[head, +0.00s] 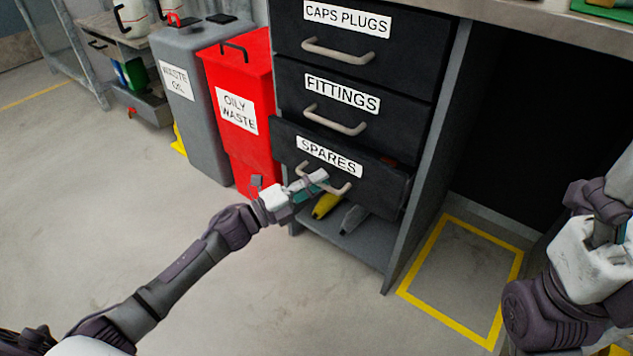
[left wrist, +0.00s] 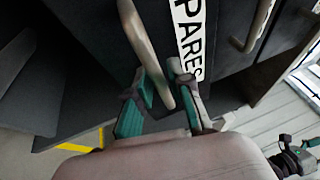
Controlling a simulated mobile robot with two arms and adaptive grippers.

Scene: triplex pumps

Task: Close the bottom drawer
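The bottom drawer (head: 372,185), labelled SPARES, is the lowest of the dark drawers in the head view. It stands a little out from the cabinet, and a gap shows along its top edge. Its pale bar handle (head: 340,187) also shows in the left wrist view (left wrist: 146,45). My left gripper (head: 315,185) is at the left part of this handle. In the left wrist view its two teal-padded fingers (left wrist: 160,98) stand apart with the handle between them; firm contact is not clear. My right gripper (left wrist: 299,142) shows small at the right of the left wrist view, fingers apart.
The FITTINGS drawer (head: 350,95) and CAPS PLUGS drawer (head: 362,40) above look shut. A yellow item (head: 326,205) and a grey item (head: 352,218) lie on the shelf below. A red oily waste bin (head: 242,85) stands close on the left. Floor in front is clear.

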